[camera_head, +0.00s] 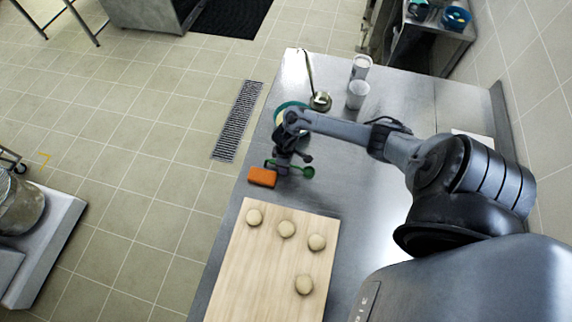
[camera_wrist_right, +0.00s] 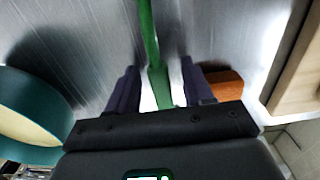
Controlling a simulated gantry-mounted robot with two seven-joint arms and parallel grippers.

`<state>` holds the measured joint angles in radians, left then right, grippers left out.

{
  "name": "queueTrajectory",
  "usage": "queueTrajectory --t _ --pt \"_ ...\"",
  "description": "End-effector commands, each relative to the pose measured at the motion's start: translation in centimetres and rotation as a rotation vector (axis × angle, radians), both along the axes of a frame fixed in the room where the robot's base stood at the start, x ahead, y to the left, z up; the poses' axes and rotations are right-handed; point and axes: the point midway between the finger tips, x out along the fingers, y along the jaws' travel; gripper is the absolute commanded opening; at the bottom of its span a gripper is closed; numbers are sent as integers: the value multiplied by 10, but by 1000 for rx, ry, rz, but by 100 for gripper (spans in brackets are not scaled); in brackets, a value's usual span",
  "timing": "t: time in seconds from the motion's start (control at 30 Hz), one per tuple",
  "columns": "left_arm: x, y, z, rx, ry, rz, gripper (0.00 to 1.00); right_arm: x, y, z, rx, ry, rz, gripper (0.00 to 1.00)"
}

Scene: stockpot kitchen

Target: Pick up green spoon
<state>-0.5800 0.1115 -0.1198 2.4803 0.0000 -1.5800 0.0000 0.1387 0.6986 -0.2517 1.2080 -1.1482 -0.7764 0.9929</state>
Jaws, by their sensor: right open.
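The green spoon (camera_head: 307,171) lies on the steel counter, just beyond the wooden board in the head view. My right gripper (camera_head: 283,166) is low over the spoon and hides part of its handle. In the right wrist view the spoon's green handle (camera_wrist_right: 149,38) runs between the two dark fingers of my right gripper (camera_wrist_right: 160,80). The fingers are apart, with a gap on each side of the handle. My left gripper is not in view.
An orange block (camera_head: 262,177) lies close by the gripper; it also shows beside the right finger (camera_wrist_right: 228,86). A teal-rimmed bowl (camera_wrist_right: 62,122) is near on the other side. A wooden board (camera_head: 255,275) holds several dough balls. White cups (camera_head: 357,95) stand farther back.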

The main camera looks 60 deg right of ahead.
Motion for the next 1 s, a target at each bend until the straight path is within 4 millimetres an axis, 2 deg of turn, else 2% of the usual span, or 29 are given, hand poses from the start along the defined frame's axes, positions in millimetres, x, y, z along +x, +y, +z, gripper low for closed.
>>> queueTrajectory --t 0.27,0.5,0.6,1.0 --pt "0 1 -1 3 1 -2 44 0 0 -2 0 0 0 50" --pt "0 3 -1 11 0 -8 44 0 0 -2 -1 0 0 13" --pt "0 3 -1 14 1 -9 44 0 0 -2 -1 0 0 0" --pt "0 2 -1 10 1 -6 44 0 0 -1 -1 0 0 0"
